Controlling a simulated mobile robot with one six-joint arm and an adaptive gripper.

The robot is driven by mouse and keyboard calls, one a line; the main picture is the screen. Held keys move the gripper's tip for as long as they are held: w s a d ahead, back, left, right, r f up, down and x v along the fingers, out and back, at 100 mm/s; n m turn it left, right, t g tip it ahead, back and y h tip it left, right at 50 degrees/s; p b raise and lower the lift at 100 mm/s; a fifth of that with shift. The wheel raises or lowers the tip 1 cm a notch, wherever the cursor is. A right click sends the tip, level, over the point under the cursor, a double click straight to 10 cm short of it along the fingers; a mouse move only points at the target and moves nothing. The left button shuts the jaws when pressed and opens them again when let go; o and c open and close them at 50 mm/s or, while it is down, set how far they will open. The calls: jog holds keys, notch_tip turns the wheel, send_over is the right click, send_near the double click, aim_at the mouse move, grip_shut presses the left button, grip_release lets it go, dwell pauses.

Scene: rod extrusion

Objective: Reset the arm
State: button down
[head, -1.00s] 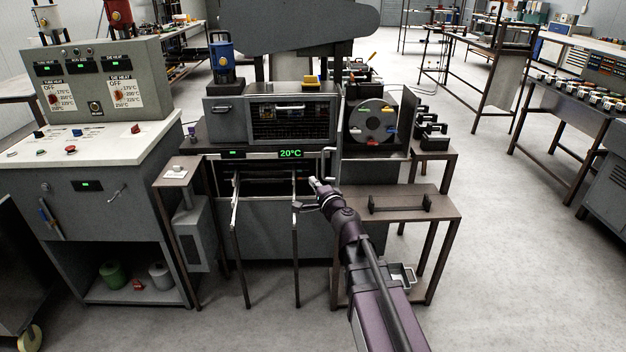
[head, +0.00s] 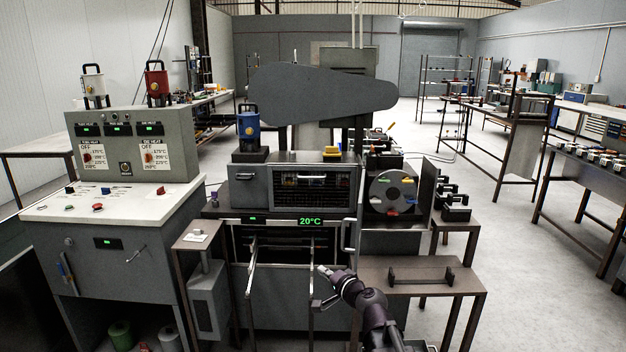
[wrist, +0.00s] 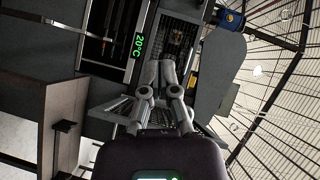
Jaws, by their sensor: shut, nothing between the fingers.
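My arm (head: 372,305) reaches up from the bottom of the head view toward the front of the grey extrusion machine (head: 290,205). My gripper (head: 322,270) is at its end, low in front of the machine's front opening and beside a metal rail. It is shut and empty. In the wrist view the gripper fingers (wrist: 168,75) meet over the machine's mesh panel, with the green 20°C display (wrist: 137,47) to their left. I cannot tell how far the fingertips are from the machine.
A brown side table (head: 420,275) with a low rack stands right of my arm. Metal rails (head: 250,290) stick out from the machine front. A control cabinet (head: 125,215) stands at the left. Open floor (head: 515,270) lies to the right.

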jog(key=s+d+f+n+g+h, duration=0.35)
jog(key=s+d+f+g, duration=0.2)
jog(key=s+f, duration=0.25)
jog(key=s+d+f+n+g+h, duration=0.3)
jog(key=s+d+f+n+g, duration=0.15)
jog(key=s+f+g, duration=0.35)
jog(key=s+d+r+h, duration=0.1)
jog(key=s+d+h, duration=0.2)
jog(key=s+d, duration=0.15)
notch_tip(320, 180, up, 16)
jog(key=p, duration=1.6)
jog(key=shift+a+f, duration=0.15)
jog(key=shift+a, duration=0.25)
jog(key=shift+y, duration=0.25)
